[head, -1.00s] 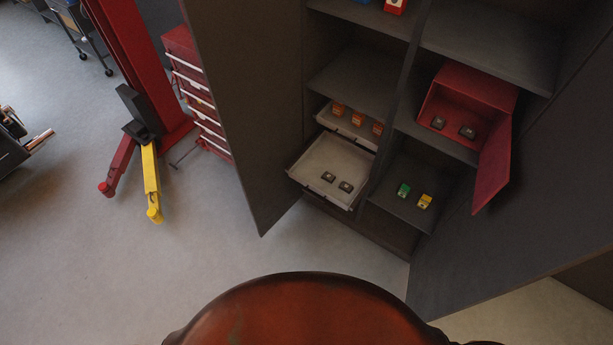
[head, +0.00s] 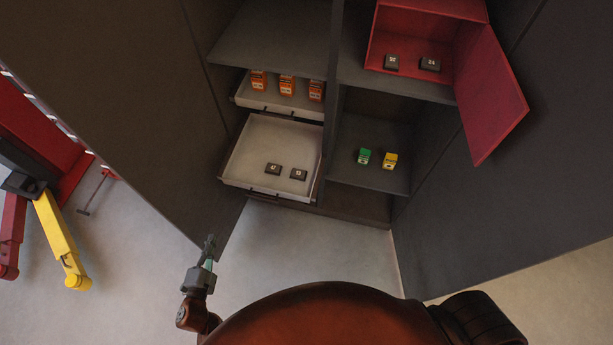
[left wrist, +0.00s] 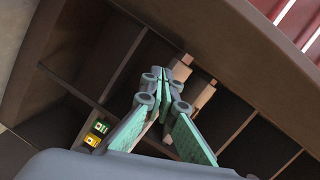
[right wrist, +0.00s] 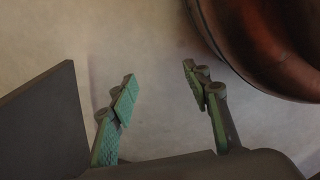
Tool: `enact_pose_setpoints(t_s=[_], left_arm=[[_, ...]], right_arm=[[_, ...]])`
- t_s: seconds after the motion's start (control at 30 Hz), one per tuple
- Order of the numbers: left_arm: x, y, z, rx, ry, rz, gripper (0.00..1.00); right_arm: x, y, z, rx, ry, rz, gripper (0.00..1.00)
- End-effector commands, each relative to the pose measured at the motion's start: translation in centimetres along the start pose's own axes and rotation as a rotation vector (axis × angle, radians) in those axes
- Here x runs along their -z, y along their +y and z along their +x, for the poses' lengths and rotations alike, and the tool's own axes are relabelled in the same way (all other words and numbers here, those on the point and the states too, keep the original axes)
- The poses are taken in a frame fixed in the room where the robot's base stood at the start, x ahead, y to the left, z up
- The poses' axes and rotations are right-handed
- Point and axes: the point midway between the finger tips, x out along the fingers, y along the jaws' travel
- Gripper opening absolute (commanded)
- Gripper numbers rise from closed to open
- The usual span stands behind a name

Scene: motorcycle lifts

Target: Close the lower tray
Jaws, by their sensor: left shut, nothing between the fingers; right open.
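The lower tray (head: 245,150) is a light grey drawer pulled well out of the dark cabinet, with two small dark boxes (head: 273,168) in its front right part. The upper tray (head: 262,104) above it is pulled out less and holds orange boxes (head: 287,86). My left gripper (head: 209,243) is shut and empty, in front of the cabinet and below the lower tray in the head view, apart from it. In the left wrist view its fingers (left wrist: 168,85) meet, pointing at the cabinet. My right gripper (right wrist: 160,85) is open and empty over bare floor; the head view does not show its fingers.
Cabinet doors stand open on the left (head: 110,90) and right (head: 510,180). A red box (head: 425,30) with its door swung open sits on the right shelf. Green (head: 364,156) and yellow (head: 390,160) boxes stand beside the trays. Floor in front is clear.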

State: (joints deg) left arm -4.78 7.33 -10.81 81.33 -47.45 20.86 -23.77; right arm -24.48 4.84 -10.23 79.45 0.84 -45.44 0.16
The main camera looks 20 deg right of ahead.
Motion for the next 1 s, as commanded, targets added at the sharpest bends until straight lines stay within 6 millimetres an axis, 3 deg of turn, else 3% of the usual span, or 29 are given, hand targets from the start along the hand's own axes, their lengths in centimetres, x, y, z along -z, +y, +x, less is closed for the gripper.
enact_pose_setpoints(t_s=[0.03, 0.2, 0.3, 0.57, 1.0], left_arm=[[1.1, 0.0, 1.1, 0.029, 0.05, 0.071, 0.0], [5.2, -3.4, 2.5, 0.116, 0.169, 0.268, 0.0], [6.5, -4.4, 2.7, 0.141, 0.201, 0.324, 0.0], [7.6, -5.2, 5.3, 0.153, 0.213, 0.344, 0.0], [9.4, -5.9, 13.7, 0.15, 0.21, 0.341, 0.0]], right_arm=[[-0.2, 0.0, 1.4, 0.001, -0.015, 0.003, 0.44], [0.3, 0.0, 1.5, 0.003, -0.032, 0.01, 0.44], [0.5, 0.0, 1.3, 0.003, -0.036, 0.012, 0.44], [1.7, -0.5, -0.2, 0.009, -0.033, 0.011, 0.44], [4.3, -2.0, -6.2, 0.031, -0.031, 0.01, 0.44]])
